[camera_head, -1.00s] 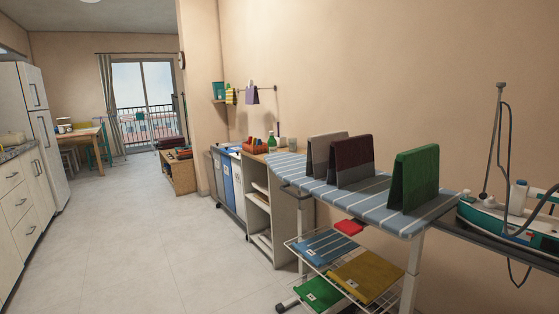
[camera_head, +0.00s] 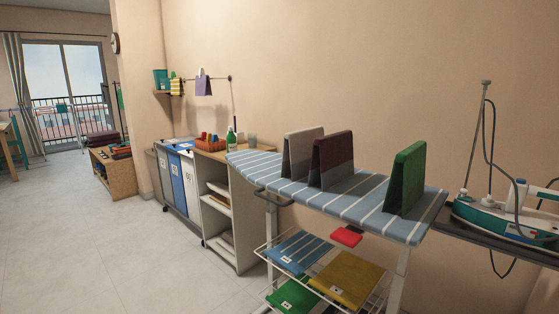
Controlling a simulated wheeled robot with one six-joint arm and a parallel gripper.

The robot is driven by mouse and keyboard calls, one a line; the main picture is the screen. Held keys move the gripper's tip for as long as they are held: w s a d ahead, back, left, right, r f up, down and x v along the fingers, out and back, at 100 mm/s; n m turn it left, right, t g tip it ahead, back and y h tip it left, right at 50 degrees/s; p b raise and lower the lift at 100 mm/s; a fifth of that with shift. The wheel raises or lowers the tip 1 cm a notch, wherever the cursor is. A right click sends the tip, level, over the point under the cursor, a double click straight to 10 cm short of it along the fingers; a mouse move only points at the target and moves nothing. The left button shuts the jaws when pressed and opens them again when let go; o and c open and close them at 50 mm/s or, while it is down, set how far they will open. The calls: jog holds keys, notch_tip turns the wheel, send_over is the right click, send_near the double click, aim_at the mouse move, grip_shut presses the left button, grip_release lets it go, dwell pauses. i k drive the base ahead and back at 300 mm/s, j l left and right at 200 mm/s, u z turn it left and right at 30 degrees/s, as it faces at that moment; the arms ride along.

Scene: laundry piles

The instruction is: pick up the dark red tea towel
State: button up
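A dark red towel (camera_head: 333,153) with a greyish lower band stands folded like a tent on the blue striped ironing board (camera_head: 365,205). A green towel (camera_head: 407,176) stands apart to the right. My gripper is not in view.
A steam iron (camera_head: 497,216) is at right. Shelves (camera_head: 229,220) and bins (camera_head: 177,182) line the wall. A low bench (camera_head: 115,172) holds dark folded items. Floor at left is clear.

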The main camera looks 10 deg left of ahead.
aim_at(332, 162)
jog(key=i+u, duration=0.15)
jog(key=i, duration=1.4)
jog(key=i+l, duration=0.3)
jog(key=l, duration=0.1)
